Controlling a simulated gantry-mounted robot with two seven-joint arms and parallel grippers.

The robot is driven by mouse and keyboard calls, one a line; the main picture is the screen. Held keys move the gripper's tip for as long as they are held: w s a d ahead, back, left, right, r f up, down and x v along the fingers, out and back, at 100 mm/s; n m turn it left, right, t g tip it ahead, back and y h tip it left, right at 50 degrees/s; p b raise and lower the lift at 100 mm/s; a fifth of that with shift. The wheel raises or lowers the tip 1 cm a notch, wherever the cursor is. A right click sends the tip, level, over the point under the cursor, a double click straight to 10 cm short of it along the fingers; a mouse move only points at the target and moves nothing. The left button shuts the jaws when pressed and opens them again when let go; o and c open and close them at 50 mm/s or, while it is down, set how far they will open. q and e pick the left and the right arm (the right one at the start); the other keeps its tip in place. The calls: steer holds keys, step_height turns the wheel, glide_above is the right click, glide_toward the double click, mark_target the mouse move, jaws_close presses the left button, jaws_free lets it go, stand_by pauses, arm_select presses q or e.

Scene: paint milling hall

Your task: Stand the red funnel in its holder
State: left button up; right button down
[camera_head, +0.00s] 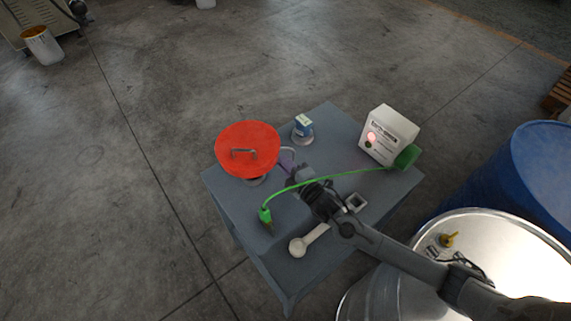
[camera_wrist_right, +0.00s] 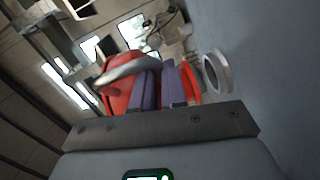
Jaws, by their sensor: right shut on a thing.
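The red funnel (camera_head: 247,143) shows as a wide red bowl at the left corner of the grey-blue table, with a small grey bar across its middle. My right gripper (camera_head: 287,160) comes in from the right, its purple fingers shut at the funnel's right side. In the right wrist view, red (camera_wrist_right: 118,97) shows around the purple fingers (camera_wrist_right: 158,88). A grey rounded piece (camera_head: 256,181) peeks out below the funnel's front rim; I cannot tell whether it is the holder or whether the funnel rests on it. My left gripper is not in view.
A white box (camera_head: 388,135) with a red light stands at the table's right; a green cable runs from it to a plug (camera_head: 265,215). A small device on a round base (camera_head: 302,134), a white scoop-like tool (camera_head: 305,242) and a square frame (camera_head: 356,202) are nearby. Drums stand right.

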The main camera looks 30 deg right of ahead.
steer(key=shift+f, duration=0.5)
stand_by(0.5)
steer(key=shift+f, duration=0.1)
steer(key=shift+f, duration=0.1)
stand_by(0.5)
steer(key=shift+f, duration=0.25)
